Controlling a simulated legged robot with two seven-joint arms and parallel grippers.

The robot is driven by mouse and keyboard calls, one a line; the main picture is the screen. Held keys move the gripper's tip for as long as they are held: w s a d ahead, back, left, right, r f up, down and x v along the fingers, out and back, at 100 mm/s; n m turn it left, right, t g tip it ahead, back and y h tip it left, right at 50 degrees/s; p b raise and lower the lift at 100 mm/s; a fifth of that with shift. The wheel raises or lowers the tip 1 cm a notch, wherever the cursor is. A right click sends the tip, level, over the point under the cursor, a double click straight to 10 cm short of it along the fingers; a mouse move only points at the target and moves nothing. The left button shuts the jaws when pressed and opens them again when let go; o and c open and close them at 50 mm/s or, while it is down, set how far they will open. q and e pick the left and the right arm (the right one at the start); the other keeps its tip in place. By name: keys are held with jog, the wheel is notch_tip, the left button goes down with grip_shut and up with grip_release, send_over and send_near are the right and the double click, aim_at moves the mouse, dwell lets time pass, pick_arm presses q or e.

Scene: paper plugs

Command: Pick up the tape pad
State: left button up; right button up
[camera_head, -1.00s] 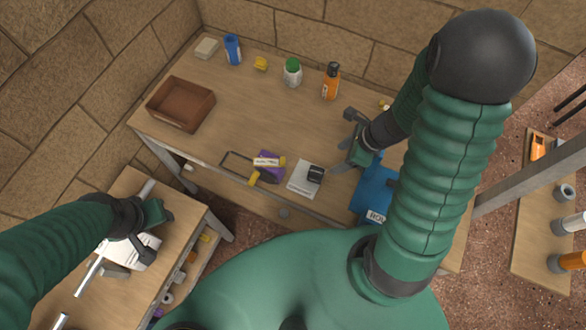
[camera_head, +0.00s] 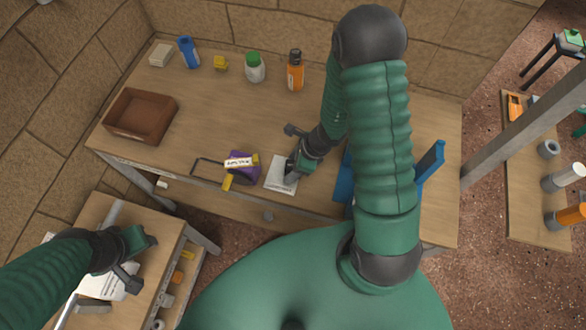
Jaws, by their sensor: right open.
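A white sheet or pad with print along its front edge (camera_head: 279,178) lies near the front of the long table. I cannot tell for sure whether this is the tape pad. My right gripper (camera_head: 294,173) is open and low over its right part, hiding the small black object there; contact is unclear. Just left lies a purple item with a white label (camera_head: 240,163) and a yellow handle. My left gripper (camera_head: 141,262) appears open above the small side table, away from the pad.
A brown tray (camera_head: 140,116), blue can (camera_head: 188,52), green-capped jar (camera_head: 254,67) and orange bottle (camera_head: 295,71) stand farther back. A blue object (camera_head: 429,165) is partly hidden behind my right arm. The table's middle is clear.

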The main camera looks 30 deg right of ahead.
jog(key=shift+c, duration=0.4)
jog(key=shift+c, duration=1.3)
jog(key=shift+r, duration=0.1)
grip_shut()
